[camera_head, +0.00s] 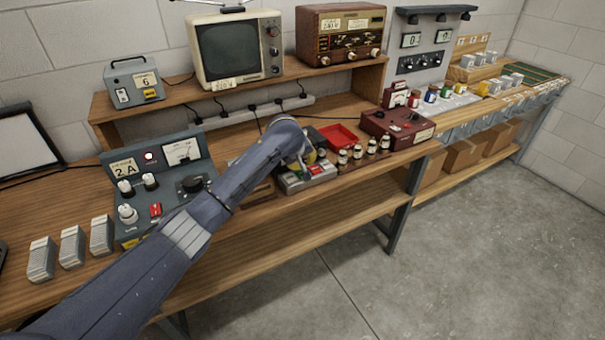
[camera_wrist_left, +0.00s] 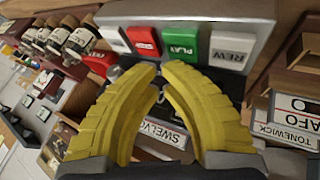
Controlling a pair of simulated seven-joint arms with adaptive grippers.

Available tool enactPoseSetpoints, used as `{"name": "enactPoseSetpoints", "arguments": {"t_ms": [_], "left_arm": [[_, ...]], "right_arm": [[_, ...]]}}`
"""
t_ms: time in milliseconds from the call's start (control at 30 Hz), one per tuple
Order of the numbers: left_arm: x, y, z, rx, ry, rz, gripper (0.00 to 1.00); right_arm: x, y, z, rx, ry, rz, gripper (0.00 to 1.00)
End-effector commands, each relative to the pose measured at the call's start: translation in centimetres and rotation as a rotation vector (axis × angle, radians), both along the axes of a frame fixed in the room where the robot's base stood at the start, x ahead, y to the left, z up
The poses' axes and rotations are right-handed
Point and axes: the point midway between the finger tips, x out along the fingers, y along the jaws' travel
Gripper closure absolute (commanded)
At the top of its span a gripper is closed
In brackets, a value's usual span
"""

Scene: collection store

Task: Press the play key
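The green PLAY key (camera_wrist_left: 180,41) is in a row of keys on a grey device in the left wrist view. A red key (camera_wrist_left: 143,40) is left of it and a white REW key (camera_wrist_left: 232,48) is right of it. My left gripper (camera_wrist_left: 161,68) has yellow fingers whose tips come close together, with nothing seen held. The tips appear just below the PLAY key; I cannot tell whether they touch anything. In the head view the grey keyed device (camera_head: 308,180) sits near the bench's front edge, partly hidden by my left gripper (camera_head: 309,158). My right gripper is not in view.
Several small bottles (camera_head: 357,153) stand right of the device, with a red tray (camera_head: 339,137) behind. A dark red instrument box (camera_head: 399,127) is further right. A control panel (camera_head: 158,178) labelled 2A lies under my arm's left side. The floor in front is clear.

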Motion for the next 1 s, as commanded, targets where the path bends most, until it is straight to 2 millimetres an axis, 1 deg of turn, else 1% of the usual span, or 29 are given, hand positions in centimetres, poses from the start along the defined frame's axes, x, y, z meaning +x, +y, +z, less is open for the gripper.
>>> {"name": "enactPoseSetpoints", "arguments": {"t_ms": [633, 1000], "left_arm": [[0.0, 0.01, -0.01, 0.0, 0.0, 0.0, 1.0], [-0.03, 0.03, -0.87, 0.001, 0.0, 0.0, 1.0]], "right_arm": [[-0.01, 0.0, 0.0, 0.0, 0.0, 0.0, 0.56], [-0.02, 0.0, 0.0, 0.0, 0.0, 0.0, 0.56]]}}
